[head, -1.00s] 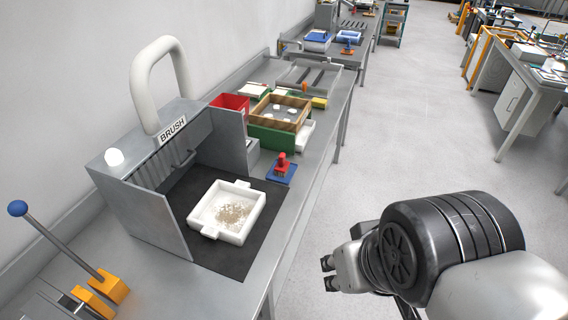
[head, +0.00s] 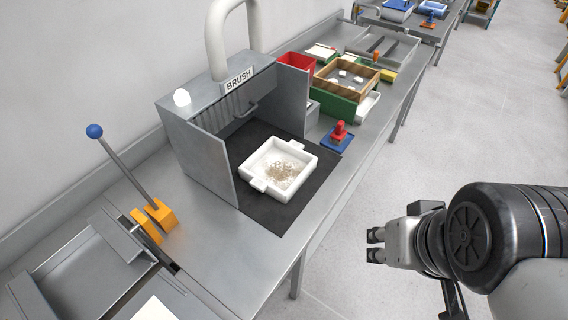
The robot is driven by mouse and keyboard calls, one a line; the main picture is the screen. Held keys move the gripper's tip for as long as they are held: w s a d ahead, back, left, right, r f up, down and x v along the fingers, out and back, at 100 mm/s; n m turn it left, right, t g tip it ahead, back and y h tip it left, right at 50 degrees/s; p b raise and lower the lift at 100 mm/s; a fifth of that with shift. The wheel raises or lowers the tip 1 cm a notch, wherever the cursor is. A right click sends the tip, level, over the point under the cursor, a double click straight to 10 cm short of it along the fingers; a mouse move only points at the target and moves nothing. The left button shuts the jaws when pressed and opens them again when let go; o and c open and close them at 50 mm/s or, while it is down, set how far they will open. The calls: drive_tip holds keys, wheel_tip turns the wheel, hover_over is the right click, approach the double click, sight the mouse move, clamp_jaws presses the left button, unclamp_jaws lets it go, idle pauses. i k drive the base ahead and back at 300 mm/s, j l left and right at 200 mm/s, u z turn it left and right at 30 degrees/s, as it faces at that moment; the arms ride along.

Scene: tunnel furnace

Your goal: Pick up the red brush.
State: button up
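The red brush (head: 340,131) stands on a small blue base (head: 337,140) on the bench, just right of the grey booth labelled BRUSH. Its red handle points up. My gripper (head: 376,246) is off the bench's front edge, over the floor, to the right of and nearer than the brush. Its two fingertips point left and show a small gap between them, with nothing held.
A white tray (head: 309,163) with brown crumbs sits on the dark mat before the booth (head: 205,160). A wooden-rimmed box (head: 367,92) and a red bin (head: 290,66) stand behind the brush. A blue-knobbed lever (head: 122,162) stands at left. The floor is clear.

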sight(338, 135)
drive_tip(key=i+l+u, duration=0.1)
drive_tip(key=i+l, duration=0.2)
drive_tip(key=i, duration=0.25)
drive_tip(key=i+l+u, duration=0.1)
drive_tip(key=i+l, duration=0.25)
drive_tip(key=i, duration=0.2)
drive_tip(key=i+l, duration=0.35)
drive_tip(key=i, duration=0.15)
drive_tip(key=u, duration=0.05)
